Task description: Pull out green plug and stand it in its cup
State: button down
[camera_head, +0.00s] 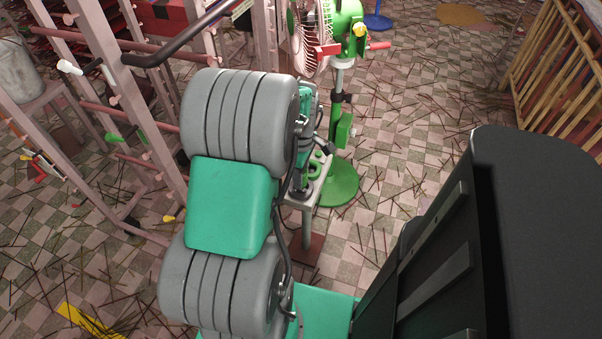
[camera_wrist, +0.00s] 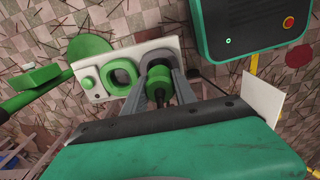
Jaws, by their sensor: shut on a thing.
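In the wrist view, my gripper (camera_wrist: 159,80) is shut on the green plug (camera_wrist: 158,75). The plug shows between the two grey fingers, with a dark part on the near side. It overlaps a grey ring (camera_wrist: 157,54) at the right end of a pale plate (camera_wrist: 99,65); I cannot tell whether it is seated there or lifted. A green ring-shaped cup (camera_wrist: 124,71) with a dark opening sits just left of the plug on the same plate. In the head view, the plate (camera_head: 316,185) partly shows beyond my arm, which hides the plug.
A round green knob (camera_wrist: 87,82) is at the plate's left end. A green box with a red button (camera_wrist: 288,22) stands close at the upper right. In the head view, a green fan (camera_head: 318,35) stands behind the plate, and a rack (camera_head: 115,85) is at left.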

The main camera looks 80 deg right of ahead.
jog(key=shift+f+b, duration=0.6)
jog(key=shift+f, duration=0.8)
dwell(0.4)
jog(key=c, duration=0.9)
grip_release()
